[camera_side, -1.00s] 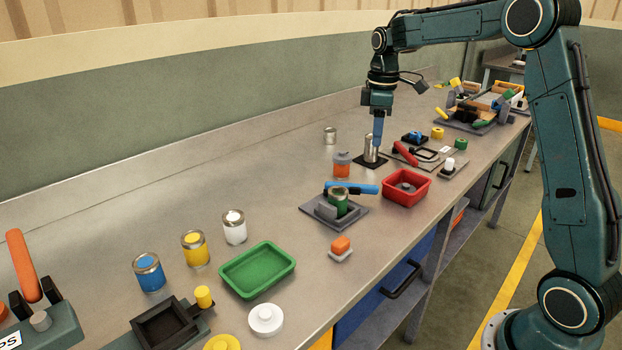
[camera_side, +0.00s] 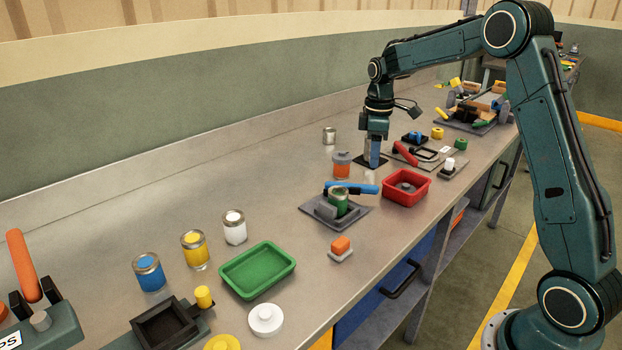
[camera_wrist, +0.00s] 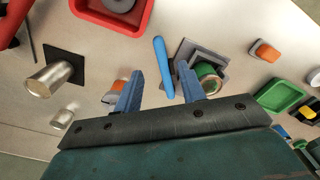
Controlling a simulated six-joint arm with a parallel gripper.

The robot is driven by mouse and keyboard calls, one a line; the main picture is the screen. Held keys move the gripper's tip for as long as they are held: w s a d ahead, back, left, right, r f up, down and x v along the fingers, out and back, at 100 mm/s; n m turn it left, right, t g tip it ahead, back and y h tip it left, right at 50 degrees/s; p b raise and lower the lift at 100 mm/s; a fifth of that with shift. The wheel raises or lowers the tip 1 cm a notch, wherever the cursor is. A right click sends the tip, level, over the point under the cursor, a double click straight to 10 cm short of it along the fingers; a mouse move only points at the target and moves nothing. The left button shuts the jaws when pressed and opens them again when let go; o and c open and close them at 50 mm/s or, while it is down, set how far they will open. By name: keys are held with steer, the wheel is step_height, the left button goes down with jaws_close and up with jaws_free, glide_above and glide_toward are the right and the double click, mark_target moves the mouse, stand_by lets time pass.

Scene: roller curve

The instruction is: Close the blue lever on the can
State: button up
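The green can (camera_side: 338,204) stands in a grey holder (camera_side: 312,211) mid-bench. The blue lever (camera_side: 350,188) lies nearly flat at the can's top and sticks out to the right. In the wrist view the lever (camera_wrist: 163,66) is a long blue bar beside the can (camera_wrist: 207,73). My gripper (camera_side: 375,163) is farther along the bench, above and apart from the lever. The wrist view shows its two blue fingers (camera_wrist: 160,72) spread with nothing held. The lever appears in the gap between them.
A red tray (camera_side: 407,187) lies right of the lever. An orange jar (camera_side: 342,165) stands behind it. A silver cylinder (camera_wrist: 48,79) stands on a black plate near my gripper. An orange block (camera_side: 341,245) sits in front of the holder.

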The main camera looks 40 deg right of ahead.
mark_target(371, 185)
step_height(371, 185, down, 9)
steer(key=shift+r, duration=0.2)
stand_by(0.3)
jaws_close()
